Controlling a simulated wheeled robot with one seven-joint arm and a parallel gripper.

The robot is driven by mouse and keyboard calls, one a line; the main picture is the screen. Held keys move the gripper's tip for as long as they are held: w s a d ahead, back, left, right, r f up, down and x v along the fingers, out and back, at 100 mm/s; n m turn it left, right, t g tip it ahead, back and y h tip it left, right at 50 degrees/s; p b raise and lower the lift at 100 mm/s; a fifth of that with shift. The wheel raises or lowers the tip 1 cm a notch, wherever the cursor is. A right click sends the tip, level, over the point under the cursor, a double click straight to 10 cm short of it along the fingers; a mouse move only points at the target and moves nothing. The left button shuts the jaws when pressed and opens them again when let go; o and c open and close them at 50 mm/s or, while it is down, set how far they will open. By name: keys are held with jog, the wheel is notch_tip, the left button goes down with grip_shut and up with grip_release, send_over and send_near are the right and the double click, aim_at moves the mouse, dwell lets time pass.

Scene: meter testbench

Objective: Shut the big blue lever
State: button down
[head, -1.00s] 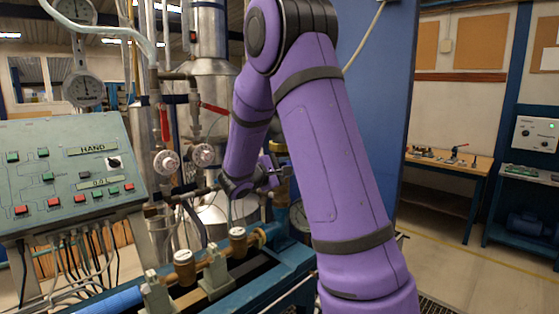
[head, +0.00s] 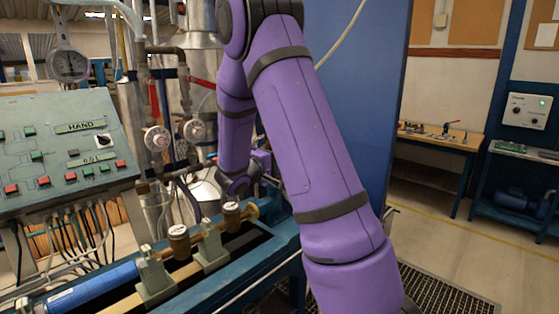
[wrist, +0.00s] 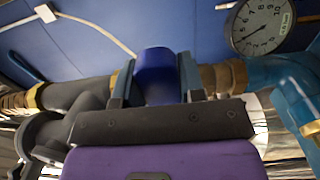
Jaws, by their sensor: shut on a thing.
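The big blue lever (wrist: 157,82) shows in the wrist view as a rounded, deep blue handle end, seen close up. My gripper (wrist: 155,68) is shut on it, with one dark finger on each side. The rest of the lever and its pivot are hidden. Brass fittings and dark piping lie behind the fingers. In the head view my purple arm hides the lever and the gripper's fingers.
A pressure gauge (wrist: 262,27) and a teal fitting (wrist: 290,92) are close at the right of the wrist view. In the head view, the control panel (head: 60,158) stands left and a blue wall panel (head: 350,90) behind my arm. Open floor lies right.

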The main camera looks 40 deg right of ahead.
jog(key=shift+a+f, duration=0.1)
jog(key=shift+f, duration=0.1)
jog(key=c, duration=0.7)
grip_release()
jog(key=a, duration=1)
jog(key=shift+a, duration=0.35)
